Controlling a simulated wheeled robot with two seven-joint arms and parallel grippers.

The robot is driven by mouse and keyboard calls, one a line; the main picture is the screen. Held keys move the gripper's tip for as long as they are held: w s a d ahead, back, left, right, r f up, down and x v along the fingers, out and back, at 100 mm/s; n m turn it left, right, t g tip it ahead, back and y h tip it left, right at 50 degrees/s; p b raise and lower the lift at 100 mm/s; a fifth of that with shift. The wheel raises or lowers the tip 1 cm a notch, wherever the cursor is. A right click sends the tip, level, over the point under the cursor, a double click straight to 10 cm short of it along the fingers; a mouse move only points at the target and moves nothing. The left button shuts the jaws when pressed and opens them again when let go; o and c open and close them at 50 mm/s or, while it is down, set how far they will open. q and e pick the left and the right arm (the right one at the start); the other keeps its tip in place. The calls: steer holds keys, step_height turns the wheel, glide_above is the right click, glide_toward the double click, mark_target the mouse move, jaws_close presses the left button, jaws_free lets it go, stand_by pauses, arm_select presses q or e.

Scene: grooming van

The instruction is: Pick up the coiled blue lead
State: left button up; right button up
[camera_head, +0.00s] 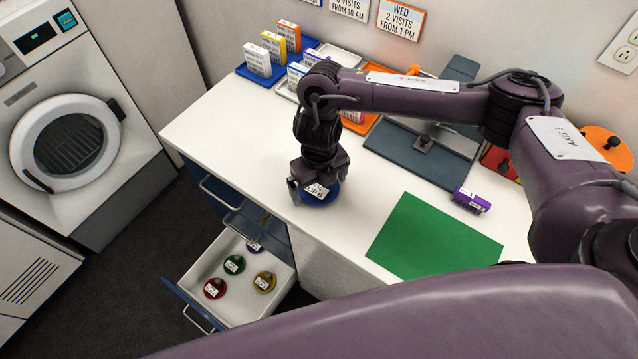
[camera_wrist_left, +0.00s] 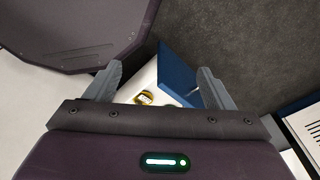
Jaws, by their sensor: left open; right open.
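The coiled blue lead (camera_head: 320,202) lies on the white counter near its front edge, with a white label on top. My right gripper (camera_head: 314,190) is right over it, pointing down, with open fingers at its sides. The gripper hides part of the lead, and I cannot tell whether the fingers touch it. My left gripper (camera_wrist_left: 160,88) is open and empty in the left wrist view. It is out of the head view.
Below the counter an open drawer (camera_head: 208,262) holds red, green, yellow and purple coiled leads. Trays with boxes stand at the back. The counter left of my right gripper is clear.

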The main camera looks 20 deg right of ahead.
steer(key=shift+w, duration=0.1)
steer(key=c, duration=0.6)
arm_select(q)
steer(key=shift+s+f, duration=0.1)
steer(key=shift+s, duration=0.55)
arm_select(e)
steer(key=c, duration=0.4)
